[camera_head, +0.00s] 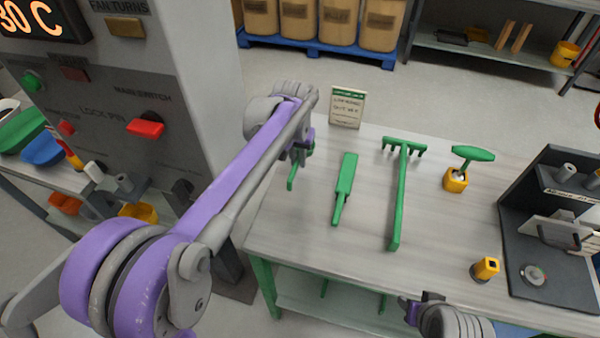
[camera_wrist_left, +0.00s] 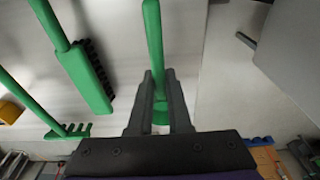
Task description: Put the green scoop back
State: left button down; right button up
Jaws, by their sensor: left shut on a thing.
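The green scoop (camera_head: 292,178) shows only in part in the head view, below my left gripper (camera_head: 303,152) near the table's back left. In the left wrist view, my left gripper (camera_wrist_left: 158,78) is shut on the scoop's long green shaft (camera_wrist_left: 153,35), between its two dark fingers. I cannot tell whether the scoop touches the table. The grey-white table (camera_head: 300,245) also bears a green brush (camera_head: 345,182) and a green rake (camera_head: 399,195). My right gripper (camera_head: 412,308) is partly in view at the bottom edge; its fingers cannot be made out.
A small sign (camera_head: 346,107) stands at the table's back. A green-handled tool (camera_head: 472,154) sits in a yellow holder (camera_head: 456,180). A yellow-topped item (camera_head: 486,268) and a dark rack (camera_head: 530,270) are at the right. A grey control cabinet (camera_head: 130,120) stands left of the table.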

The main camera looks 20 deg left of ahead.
aim_at(299, 182)
pick_arm(q)
jog(key=shift+s+f, duration=0.2)
jog(key=shift+f, duration=1.05)
jog(key=shift+w+f, duration=0.15)
jog(key=shift+f, duration=1.9)
jog(key=shift+f, duration=0.1)
jog(key=c, duration=1.3)
grip_release()
jog(key=shift+f+b, duration=0.1)
jog(key=shift+b, duration=0.2)
jog(key=o, duration=0.5)
jog(key=shift+c, duration=0.2)
